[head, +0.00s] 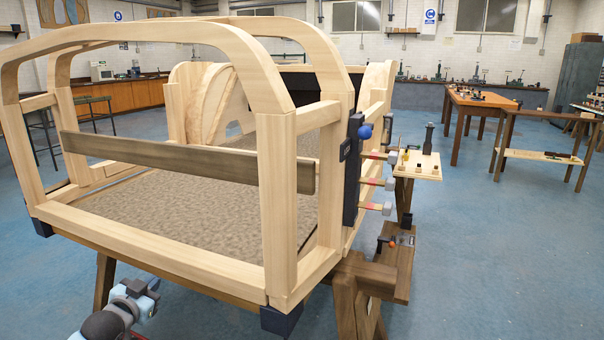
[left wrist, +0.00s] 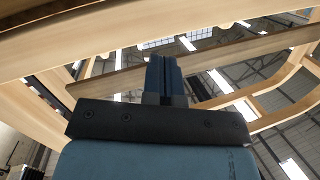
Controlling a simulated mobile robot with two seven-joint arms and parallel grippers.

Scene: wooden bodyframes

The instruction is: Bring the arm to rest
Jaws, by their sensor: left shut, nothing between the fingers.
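My left gripper (left wrist: 168,66) shows in the left wrist view with its two dark fingers together and nothing between them. It points up towards pale wooden beams of the bodyframe (left wrist: 120,45). In the head view my left arm shows at the bottom left, low in front of the wooden bodyframe (head: 150,255). Its fingertips are hard to make out there. A grey-brown board (head: 180,160) lies across the front of the frame, touching or close to the front post. My right gripper is not in either view.
The bodyframe rests on a dark wooden trestle (head: 350,285) close to my left arm. A small shelf (head: 420,168) with small items stands to its right. Workbenches (head: 480,100) stand farther back. The blue floor (head: 500,260) at the right is clear.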

